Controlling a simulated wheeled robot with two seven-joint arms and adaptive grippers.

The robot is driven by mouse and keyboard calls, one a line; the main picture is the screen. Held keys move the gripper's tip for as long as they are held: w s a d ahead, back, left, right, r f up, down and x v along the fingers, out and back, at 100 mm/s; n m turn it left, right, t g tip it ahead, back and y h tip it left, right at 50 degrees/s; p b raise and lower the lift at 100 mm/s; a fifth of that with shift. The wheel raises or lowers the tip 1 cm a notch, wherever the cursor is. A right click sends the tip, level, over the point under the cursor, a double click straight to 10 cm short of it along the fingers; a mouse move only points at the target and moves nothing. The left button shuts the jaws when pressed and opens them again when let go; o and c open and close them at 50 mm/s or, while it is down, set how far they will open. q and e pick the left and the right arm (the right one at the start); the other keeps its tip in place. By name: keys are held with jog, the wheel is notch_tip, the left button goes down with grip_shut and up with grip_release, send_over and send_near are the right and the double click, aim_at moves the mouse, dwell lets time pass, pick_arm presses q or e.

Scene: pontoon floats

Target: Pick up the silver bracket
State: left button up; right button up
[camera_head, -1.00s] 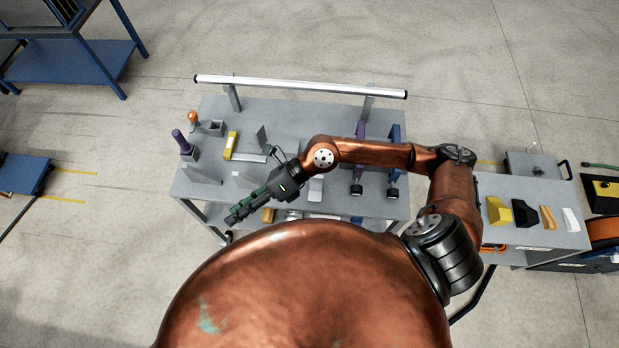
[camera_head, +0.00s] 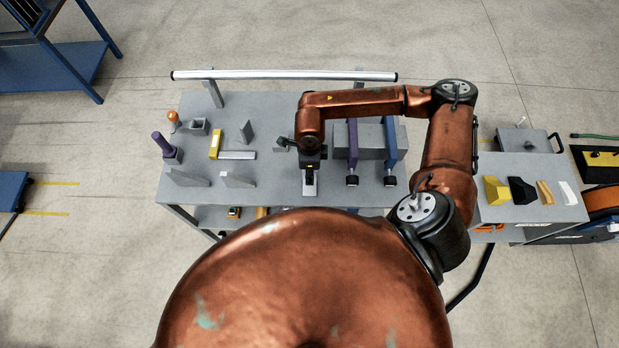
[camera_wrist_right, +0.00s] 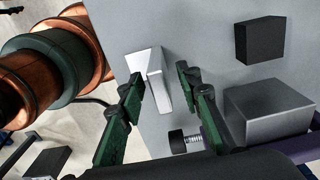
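The silver bracket (camera_wrist_right: 150,72) is a bright angled piece on the grey table in the right wrist view. In the head view its pale lower part (camera_head: 309,187) shows just below my right gripper (camera_head: 309,168), which hides the rest. In the right wrist view my right gripper (camera_wrist_right: 158,82) is open, with one green-padded finger to each side of the bracket's near part. I cannot tell whether either finger touches it. My left gripper is not in view.
Right of the bracket stand a purple clamp (camera_head: 352,155), a blue clamp (camera_head: 390,150) and a grey block (camera_wrist_right: 265,108). A dark block (camera_wrist_right: 260,40) lies beyond. To the left are a silver bar (camera_head: 237,155) and a yellow piece (camera_head: 216,144). A rail (camera_head: 285,75) spans the table's back.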

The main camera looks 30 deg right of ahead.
aim_at(308, 191)
jog(key=shift+f+p, duration=0.45)
jog(key=shift+f, duration=1.9)
jog(key=shift+c, duration=0.7)
grip_shut()
